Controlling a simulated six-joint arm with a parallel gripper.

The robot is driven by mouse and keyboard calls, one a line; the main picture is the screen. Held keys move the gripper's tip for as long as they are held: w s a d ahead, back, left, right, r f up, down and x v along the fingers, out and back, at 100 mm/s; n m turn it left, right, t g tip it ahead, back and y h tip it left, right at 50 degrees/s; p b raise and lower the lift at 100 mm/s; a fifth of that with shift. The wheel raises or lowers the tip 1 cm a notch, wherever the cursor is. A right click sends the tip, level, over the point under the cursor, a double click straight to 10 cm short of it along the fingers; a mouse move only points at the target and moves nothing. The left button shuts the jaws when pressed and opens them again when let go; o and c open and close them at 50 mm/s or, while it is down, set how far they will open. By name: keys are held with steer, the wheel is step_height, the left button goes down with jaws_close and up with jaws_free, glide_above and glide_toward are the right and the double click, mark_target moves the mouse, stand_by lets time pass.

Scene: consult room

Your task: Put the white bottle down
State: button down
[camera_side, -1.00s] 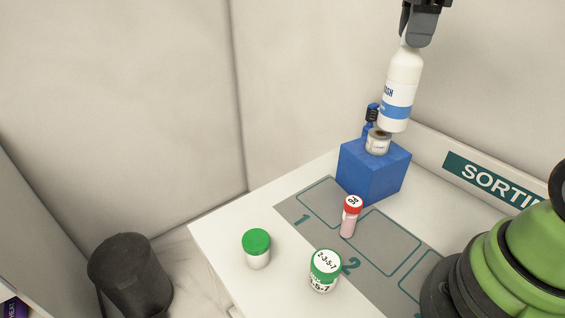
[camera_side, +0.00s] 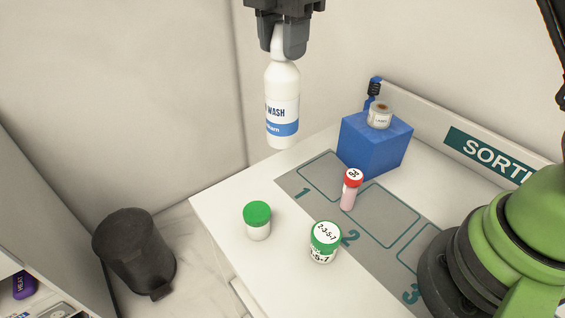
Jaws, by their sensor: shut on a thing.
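The white bottle (camera_side: 282,104) has a blue band and dark lettering and hangs upright. My gripper (camera_side: 284,45) is shut on the bottle's narrow top, at the upper middle of the view. The bottle's base appears in front of the wall and near the far left edge of the white table (camera_side: 225,205). It looks raised above the table top, though its exact height is hard to tell. The fingers hide the bottle's tip.
A blue block (camera_side: 372,148) bears a small jar (camera_side: 380,115), with a dark-capped blue item (camera_side: 373,92) behind. A red-capped tube (camera_side: 350,190) and two green-lidded containers (camera_side: 257,220) (camera_side: 325,242) stand on the table. The grey mat (camera_side: 320,185) has numbered outlines. A black bin (camera_side: 132,252) is beyond the left edge.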

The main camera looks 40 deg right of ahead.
mark_target(283, 111)
step_height(283, 111, down, 12)
steer(key=shift+r, duration=0.25)
stand_by(0.4)
steer(key=c, duration=0.7)
jaws_free()
steer(key=shift+f, duration=0.15)
steer(key=shift+c, duration=0.2)
step_height(283, 111, up, 12)
steer(key=shift+f, duration=0.2)
steer(key=shift+r, duration=0.5)
